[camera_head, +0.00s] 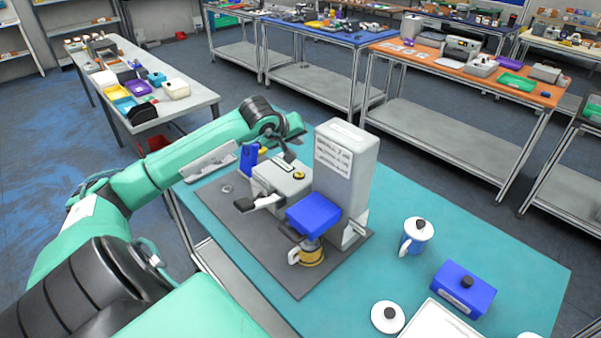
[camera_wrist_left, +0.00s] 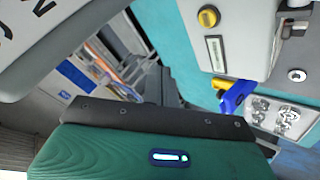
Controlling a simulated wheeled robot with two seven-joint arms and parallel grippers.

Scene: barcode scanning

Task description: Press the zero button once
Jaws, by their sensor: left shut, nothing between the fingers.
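A grey machine (camera_head: 280,182) stands on a dark mat on the teal table. A round yellow button (camera_head: 299,175) shows on its top; I cannot read any zero mark on it. A round yellow button (camera_wrist_left: 208,17) also shows in the left wrist view, on a grey face beside a small label plate (camera_wrist_left: 215,53). My left gripper (camera_head: 289,157) is shut and empty, pointing down just above the back of the machine's top, behind the yellow button. It looks apart from the button, but contact is hard to judge. My right gripper is not in view.
A tall grey column (camera_head: 345,165) with a printed label stands right of the machine. A blue and yellow part (camera_head: 248,155) is behind the machine. A lidded white-blue mug (camera_head: 415,237) and blue box (camera_head: 463,288) stand at right.

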